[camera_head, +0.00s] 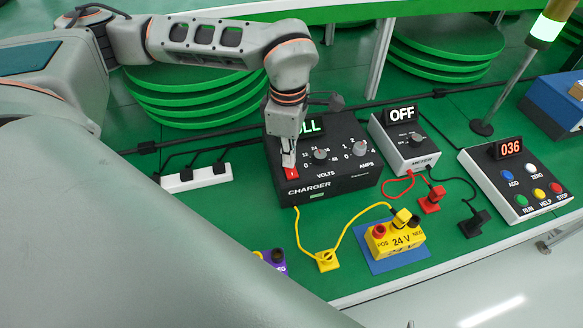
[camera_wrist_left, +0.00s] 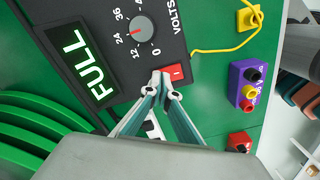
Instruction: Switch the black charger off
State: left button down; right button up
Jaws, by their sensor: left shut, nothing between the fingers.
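The black charger (camera_head: 335,178) stands on the green bench in the middle of the head view. Its red switch (camera_head: 291,173) is at the front left corner of its top. The switch also shows in the left wrist view (camera_wrist_left: 176,73). My left gripper (camera_head: 289,160) is shut and empty, with its fingertips at the switch, partly covering it. In the left wrist view the fingertips (camera_wrist_left: 161,77) are beside the switch; I cannot tell if they touch it. The charger's display (camera_wrist_left: 83,64) reads FULL in green. My right gripper is not in view.
A meter (camera_head: 403,140) reading OFF stands right of the charger. A yellow 24 V block (camera_head: 394,239) sits on a blue mat in front. A yellow cable (camera_head: 312,245) runs past the charger's front. A white power strip (camera_head: 197,178) lies to the left, a button box (camera_head: 514,178) far right.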

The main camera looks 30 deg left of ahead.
pick_arm(q)
jog(key=shift+r+p, duration=1.35)
jog(key=shift+r, duration=0.5)
jog(key=shift+r+p, duration=1.15)
jog(key=shift+r, duration=0.5)
jog(key=shift+f, duration=0.1)
